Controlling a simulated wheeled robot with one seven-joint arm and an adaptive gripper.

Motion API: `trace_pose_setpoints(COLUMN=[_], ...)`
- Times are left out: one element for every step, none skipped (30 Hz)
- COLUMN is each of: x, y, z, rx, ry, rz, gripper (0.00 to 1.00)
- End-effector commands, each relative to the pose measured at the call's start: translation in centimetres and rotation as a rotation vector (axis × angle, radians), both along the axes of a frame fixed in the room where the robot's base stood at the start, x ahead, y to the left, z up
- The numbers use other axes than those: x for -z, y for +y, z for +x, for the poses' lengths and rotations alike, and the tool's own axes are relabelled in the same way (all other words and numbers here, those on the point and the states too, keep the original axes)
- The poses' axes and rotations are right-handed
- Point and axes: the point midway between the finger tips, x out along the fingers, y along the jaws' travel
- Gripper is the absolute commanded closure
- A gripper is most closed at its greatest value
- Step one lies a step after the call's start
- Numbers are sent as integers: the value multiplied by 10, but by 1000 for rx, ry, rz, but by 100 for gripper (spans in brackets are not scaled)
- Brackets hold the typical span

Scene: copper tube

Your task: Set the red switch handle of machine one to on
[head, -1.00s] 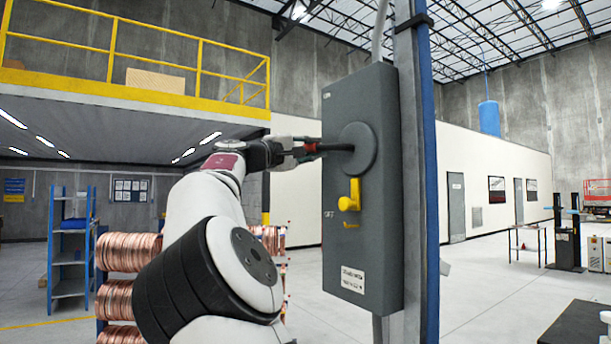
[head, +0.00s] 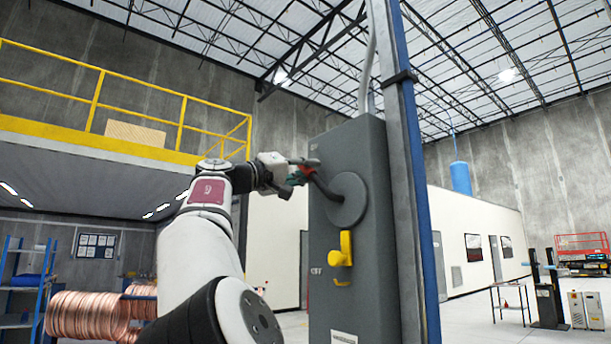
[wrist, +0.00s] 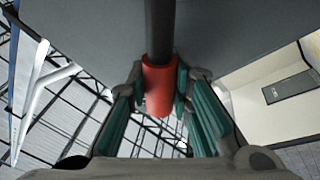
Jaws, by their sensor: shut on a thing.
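The grey switch box (head: 352,255) of the machine stands upright on a post in the head view. Its dark lever runs from a round disc (head: 347,202) up and to the left, ending in a red handle (head: 302,175). My gripper (head: 301,170) is at that end, closed around the red handle. In the wrist view the red handle (wrist: 158,92) on its dark shaft (wrist: 160,28) sits between the green-padded fingers of my gripper (wrist: 160,78). A yellow latch (head: 343,250) sits below the disc, beside a partly readable "OFF" label.
A blue and grey post (head: 412,190) runs along the right side of the box. Copper coils (head: 85,315) and a blue shelf (head: 22,280) stand at lower left. A yellow-railed platform (head: 100,145) is behind. The space left of the box holds my arm.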

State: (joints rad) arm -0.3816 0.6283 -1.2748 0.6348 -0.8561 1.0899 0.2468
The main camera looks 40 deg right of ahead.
Motion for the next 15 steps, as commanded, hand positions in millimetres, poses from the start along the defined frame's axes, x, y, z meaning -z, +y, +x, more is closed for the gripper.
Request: trace_pose_setpoints(x=[0, 0, 0, 0, 0, 0, 0, 0, 0, 0, 0, 0, 0, 0, 0], y=[-1, -2, -2, -2, -2, -2, -2, -2, -2, -2, -2, -2, -2, -2, -2], z=[-2, -3, -3, -3, -3, -3, -3, -3, -3, -3, -3, -3, -4, -4, -4], rx=[6, 6, 6, 6, 7, 6, 6, 6, 6, 7, 7, 7, 7, 7, 7], ry=[-9, -12, -15, -17, -18, -19, -19, -19, -19, -19, -19, -19, -19, -19, -19], rz=[4, 4, 5, 5, 5, 5, 5, 5, 5, 5, 5, 5, 5, 5, 5], gripper=[100, 100, 100, 100, 100, 100, 100, 100, 100, 100, 100, 100, 100, 100, 78])
